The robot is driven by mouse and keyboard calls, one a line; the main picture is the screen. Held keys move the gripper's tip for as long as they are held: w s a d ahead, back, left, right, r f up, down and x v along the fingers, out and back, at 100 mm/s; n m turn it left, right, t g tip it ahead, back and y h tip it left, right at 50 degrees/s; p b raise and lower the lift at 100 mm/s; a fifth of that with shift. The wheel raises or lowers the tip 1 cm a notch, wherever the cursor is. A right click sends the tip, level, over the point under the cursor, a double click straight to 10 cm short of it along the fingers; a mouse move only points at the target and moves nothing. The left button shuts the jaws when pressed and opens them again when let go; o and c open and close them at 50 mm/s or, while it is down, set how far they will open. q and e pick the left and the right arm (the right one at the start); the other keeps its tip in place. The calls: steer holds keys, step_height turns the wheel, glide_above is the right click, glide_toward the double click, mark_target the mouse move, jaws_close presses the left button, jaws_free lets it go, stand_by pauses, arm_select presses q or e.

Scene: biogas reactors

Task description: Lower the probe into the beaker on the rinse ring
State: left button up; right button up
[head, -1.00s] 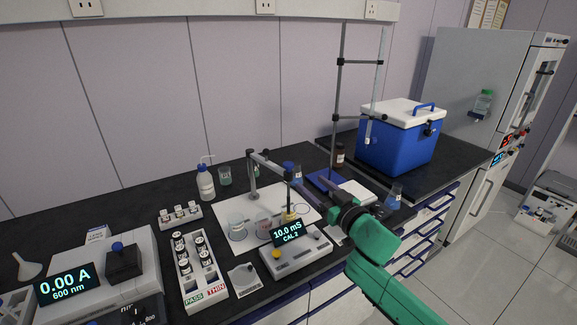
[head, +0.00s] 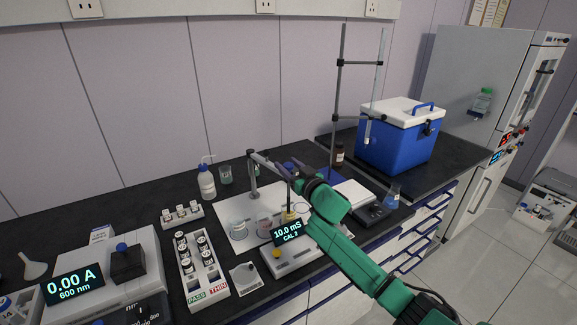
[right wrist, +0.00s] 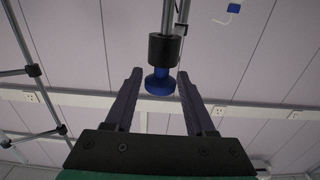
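A probe stand with an upright post (head: 253,180) and a jointed arm (head: 268,163) stands on a white mat (head: 228,206). A thin probe (head: 289,196) hangs from the arm's end over a beaker with yellow at its base (head: 290,215). Two more beakers stand left of it, one clear (head: 239,228) and one pinkish (head: 264,224). Which position is the rinse ring I cannot tell. My right gripper (head: 291,167) is by the arm's end. In the right wrist view its open fingers (right wrist: 159,76) flank a blue knob (right wrist: 160,83) below a black collar (right wrist: 163,48). My left gripper is out of view.
A meter (head: 289,236) reading 10.0 mS CAL 2 stands in front of the beakers. A vial rack (head: 218,284) and a wash bottle (head: 206,183) are to the left. A tall stand (head: 336,100) and blue cooler (head: 388,146) are behind right.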

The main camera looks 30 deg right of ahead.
jaws_close()
stand_by(1.2)
